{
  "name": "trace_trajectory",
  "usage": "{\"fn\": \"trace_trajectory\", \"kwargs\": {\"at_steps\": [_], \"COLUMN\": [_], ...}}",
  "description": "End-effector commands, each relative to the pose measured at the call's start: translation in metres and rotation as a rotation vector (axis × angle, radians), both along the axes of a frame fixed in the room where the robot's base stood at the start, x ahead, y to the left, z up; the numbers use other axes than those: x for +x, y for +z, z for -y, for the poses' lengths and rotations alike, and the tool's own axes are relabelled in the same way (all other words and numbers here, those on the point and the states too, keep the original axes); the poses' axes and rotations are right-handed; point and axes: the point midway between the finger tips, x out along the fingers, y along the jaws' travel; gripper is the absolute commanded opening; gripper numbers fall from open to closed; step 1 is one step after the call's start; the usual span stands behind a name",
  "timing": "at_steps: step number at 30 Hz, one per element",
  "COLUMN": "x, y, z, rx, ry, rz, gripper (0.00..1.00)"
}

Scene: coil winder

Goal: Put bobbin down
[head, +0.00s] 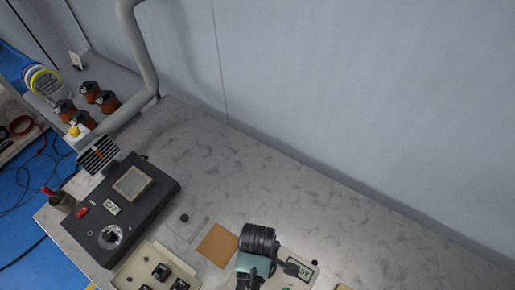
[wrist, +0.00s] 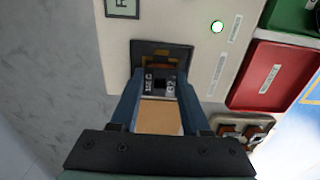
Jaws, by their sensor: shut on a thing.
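In the wrist view my gripper (wrist: 160,84) has its two blue fingers closed on the bobbin (wrist: 159,86), a small dark piece with white lettering on its face. A tan surface shows between the fingers nearer the camera; I cannot tell if it is part of the bobbin. Just beyond the fingertips is a dark square seat (wrist: 178,50) with copper colour in it, on a pale panel (wrist: 204,60). The bobbin is over or in this seat; contact is not clear. In the head view my wrist covers the fingers and bobbin.
A red tray (wrist: 272,76) and a green tray (wrist: 292,17) lie right of the panel. A tray (head: 130,275) with several dark bobbins stands at the lower left, beside a black control box (head: 148,198). A brown square mat (head: 217,245) lies near my wrist.

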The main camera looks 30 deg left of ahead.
Motion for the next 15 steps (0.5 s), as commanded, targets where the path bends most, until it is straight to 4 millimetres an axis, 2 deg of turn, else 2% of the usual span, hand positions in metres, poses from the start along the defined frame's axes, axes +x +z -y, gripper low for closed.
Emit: {"fn": "trace_trajectory", "kwargs": {"at_steps": [6,7,11,12,15], "x": [0.0002,0.0002,0.0001,0.0001,0.0], "y": [-0.0037,-0.0033,-0.0028,-0.0028,-0.0026], "z": [0.0,0.0,0.0,0.0,0.0], "rx": [0.0,0.0,0.0,0.0,0.0], "ry": [0.0,0.0,0.0,0.0,0.0], "rz": [0.0,0.0,0.0,0.0,0.0], "gripper": [0.0,0.5,0.73,0.76,0.76]}}
